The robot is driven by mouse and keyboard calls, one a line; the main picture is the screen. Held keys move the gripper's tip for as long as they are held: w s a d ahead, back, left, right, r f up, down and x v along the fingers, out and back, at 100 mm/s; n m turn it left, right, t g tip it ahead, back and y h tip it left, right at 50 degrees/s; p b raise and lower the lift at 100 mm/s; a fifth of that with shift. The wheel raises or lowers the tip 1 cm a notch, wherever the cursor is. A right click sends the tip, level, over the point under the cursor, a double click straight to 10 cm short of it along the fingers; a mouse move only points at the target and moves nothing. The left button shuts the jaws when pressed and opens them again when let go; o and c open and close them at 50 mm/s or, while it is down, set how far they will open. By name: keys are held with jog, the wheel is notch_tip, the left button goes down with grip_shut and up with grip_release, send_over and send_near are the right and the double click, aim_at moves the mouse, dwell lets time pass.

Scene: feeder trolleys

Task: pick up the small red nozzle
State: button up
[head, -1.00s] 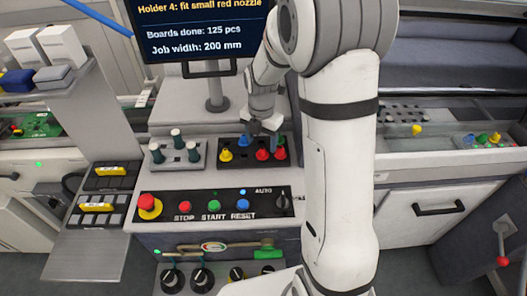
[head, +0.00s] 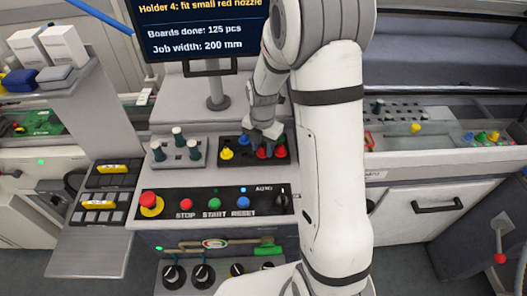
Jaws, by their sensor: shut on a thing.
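The dark nozzle tray (head: 221,163) stands on the grey console top, left of my arm. It holds a yellow nozzle (head: 227,154), a blue nozzle (head: 243,143) and two red nozzles, one at the middle (head: 263,153) and one to its right (head: 280,152). My gripper (head: 266,141) is down at the tray, right over the red nozzles, and is shut on one of them. The fingertips are small and partly merge with the nozzles, so which red one is held, and its size, is hard to tell. The nozzle looks still in the tray.
A grey holder with several dark-topped pegs (head: 178,152) stands left of the tray. The button panel (head: 213,203) lies in front. The monitor (head: 205,25) on its post is behind. More coloured nozzles (head: 481,137) lie on the right-hand machine.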

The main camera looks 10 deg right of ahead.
aim_at(263, 147)
jog(key=shift+c, duration=1)
notch_tip(263, 147, up, 10)
jog(key=b, duration=0.1)
jog(key=shift+b, duration=0.35)
